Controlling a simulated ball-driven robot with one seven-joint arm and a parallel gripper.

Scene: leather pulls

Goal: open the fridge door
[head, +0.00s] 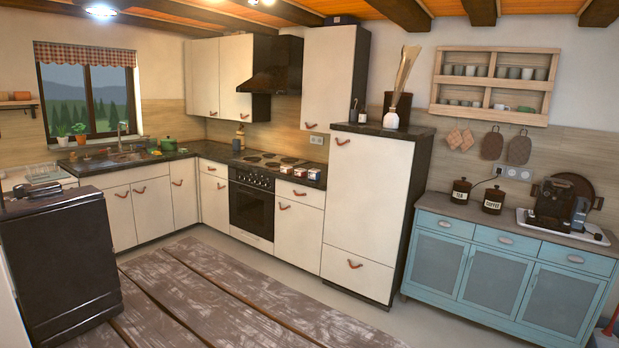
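A tall cream cabinet unit (367,210), which looks like the fridge, stands right of the middle of the head view. It has a large upper door and a smaller lower door, both flush and shut. A brown leather pull (343,141) sits near the top left of the upper door. Another leather pull (354,264) is on the lower door. The unit's dark right side shows, and no hand or finger touches it. My gripper is not in view.
A weathered plank surface (215,300) fills the foreground. A dark boxy object (60,255) stands at the left. A blue sideboard (510,270) is at the right. Pale floor (425,320) lies clear before the tall unit. A vase (391,118) stands on top.

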